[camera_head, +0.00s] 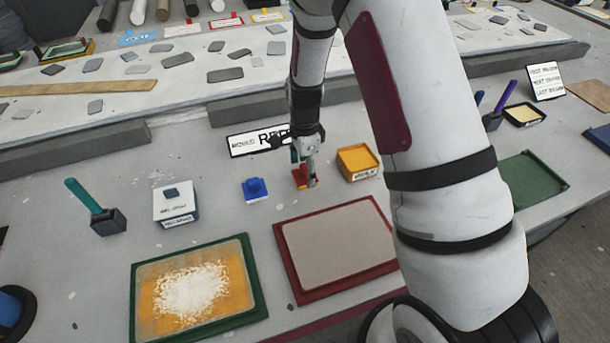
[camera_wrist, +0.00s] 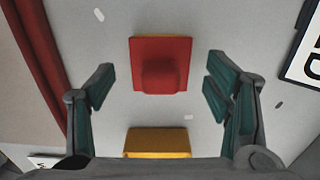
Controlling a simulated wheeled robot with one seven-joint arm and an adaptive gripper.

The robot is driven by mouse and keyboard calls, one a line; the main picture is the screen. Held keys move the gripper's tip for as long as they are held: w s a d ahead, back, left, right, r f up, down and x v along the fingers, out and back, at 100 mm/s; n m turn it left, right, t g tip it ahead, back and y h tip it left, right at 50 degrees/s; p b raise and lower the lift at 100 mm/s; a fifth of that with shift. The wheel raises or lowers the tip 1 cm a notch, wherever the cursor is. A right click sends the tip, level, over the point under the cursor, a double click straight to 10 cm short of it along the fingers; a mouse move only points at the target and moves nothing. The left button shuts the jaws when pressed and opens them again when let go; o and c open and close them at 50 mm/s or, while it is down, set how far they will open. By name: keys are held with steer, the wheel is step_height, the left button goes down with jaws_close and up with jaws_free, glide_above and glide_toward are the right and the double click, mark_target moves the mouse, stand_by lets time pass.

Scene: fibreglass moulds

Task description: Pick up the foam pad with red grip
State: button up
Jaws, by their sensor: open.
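The foam pad with red grip (camera_head: 299,174) lies on the grey table near the middle of the head view, partly hidden by my gripper. In the wrist view the pad (camera_wrist: 160,62) shows from above as a red square with a raised red grip and a thin yellow edge. My gripper (camera_head: 309,171) points down just over the pad. In the wrist view its two teal-lined fingers (camera_wrist: 158,88) are spread wide, one on either side of the pad's grip, with nothing between them held.
A yellow box (camera_head: 357,161) stands just right of the pad, and a blue pad (camera_head: 255,188) to its left. A red-framed mould (camera_head: 300,291) and a green-framed mould (camera_head: 258,296) lie in front. A white sign (camera_head: 240,147) lies behind.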

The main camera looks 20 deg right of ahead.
steer(key=shift+f, duration=0.5)
steer(key=c, duration=1.4)
steer(key=shift+o, duration=0.2)
steer(key=shift+r, duration=0.85)
steer(key=shift+s+r, duration=0.25)
steer(key=shift+r, duration=0.75)
steer(key=s, duration=0.5)
steer(key=s+r, duration=0.1)
steer(key=s, duration=0.9)
steer(key=shift+s+r, duration=0.15)
steer(key=shift+s, duration=0.1)
steer(key=shift+o, duration=1.3)
